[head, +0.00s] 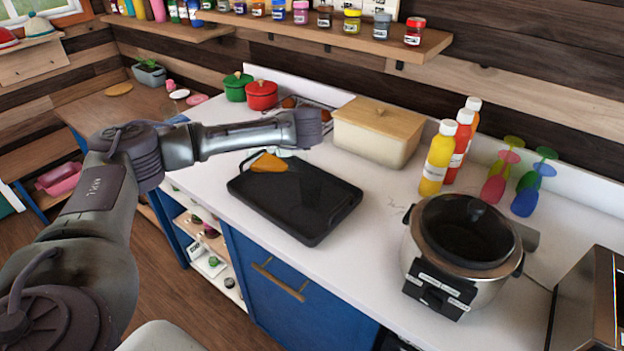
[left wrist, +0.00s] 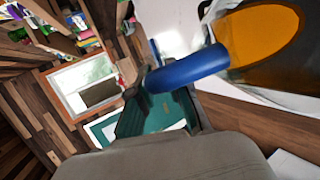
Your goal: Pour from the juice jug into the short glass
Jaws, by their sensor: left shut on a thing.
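The juice jug shows in the left wrist view by its blue handle (left wrist: 188,70) and orange juice (left wrist: 265,35) at the upper right. My left gripper (left wrist: 155,92) is shut on the handle. In the head view, my forearm and wrist cross above the counter and hide the gripper and most of the jug. An orange patch (head: 268,162), which looks like the jug's juice, shows below my forearm at the back edge of the black tray. I cannot make out the short glass, nor whether juice is flowing. My right gripper is not in view.
The black tray (head: 318,222) lies on the white counter (head: 352,268). A lidded bin (head: 372,150), bottles (head: 437,158) and coloured stemmed glasses (head: 527,195) stand along the back. A slow cooker (head: 432,258) is at the right. Red (head: 261,96) and green pots (head: 237,88) stand back left.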

